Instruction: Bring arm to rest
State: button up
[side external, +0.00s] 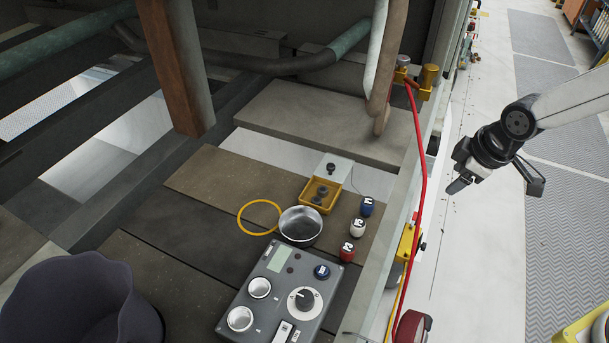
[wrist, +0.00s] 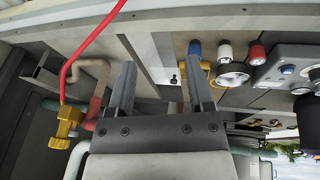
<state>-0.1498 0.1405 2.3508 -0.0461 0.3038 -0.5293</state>
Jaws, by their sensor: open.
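My gripper (side external: 462,184) hangs at the right of the side external view, out over the pale floor beyond the edge of the work area. It is apart from every object there. In the wrist view my gripper (wrist: 158,85) shows two dark fingers spread apart, with nothing held between them. The tips point toward a pale panel edge. The arm reaches in from the upper right of the side external view.
A grey control box (side external: 278,295), metal bowl (side external: 300,226), yellow tray (side external: 320,194), yellow ring (side external: 243,226) and blue, white and red capped cylinders (side external: 357,228) sit on the boards. A red hose (side external: 419,150) and brass valve (side external: 428,80) stand along the edge between them and my gripper.

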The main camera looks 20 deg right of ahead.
jog(key=s+d+f+m+g, duration=0.1)
jog(key=s+d+m, duration=0.4)
jog(key=s+m, duration=0.3)
jog(key=shift+f, duration=0.2)
